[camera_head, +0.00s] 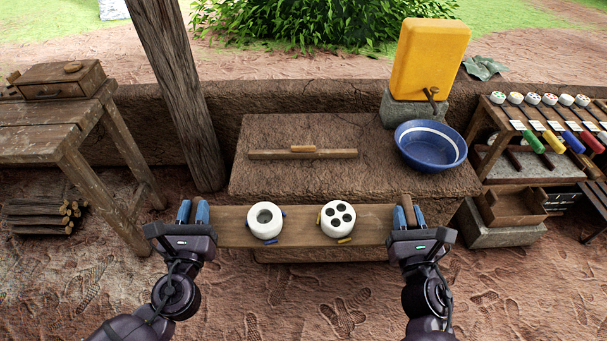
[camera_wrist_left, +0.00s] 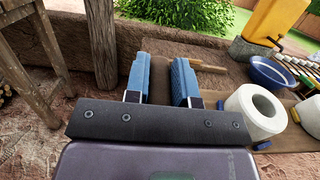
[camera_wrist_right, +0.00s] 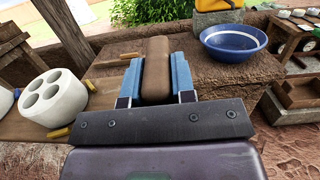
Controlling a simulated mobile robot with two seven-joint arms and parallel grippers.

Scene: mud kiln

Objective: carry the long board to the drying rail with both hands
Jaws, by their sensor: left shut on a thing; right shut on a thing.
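The long brown board (camera_head: 302,228) spans between my two grippers, in front of the mud bench. My left gripper (camera_head: 193,212) is shut on its left end. My right gripper (camera_head: 406,212) is shut on its right end; the right wrist view shows a rounded wooden grip (camera_wrist_right: 157,70) between the blue fingers. On the board stand a white piece with one wide hole (camera_head: 265,234) and a white piece with several holes (camera_head: 338,219). Small blue and yellow blocks lie beside them. The board looks roughly level. I cannot tell for sure which thing is the drying rail.
The mud bench (camera_head: 240,185) carries a thin wooden strip (camera_head: 330,154) with a small block, a blue bowl (camera_head: 430,146) and a yellow container (camera_head: 428,60). A wooden post (camera_head: 172,90) and table (camera_head: 50,140) stand left. A rack (camera_head: 490,120) and wooden box (camera_head: 512,207) stand right.

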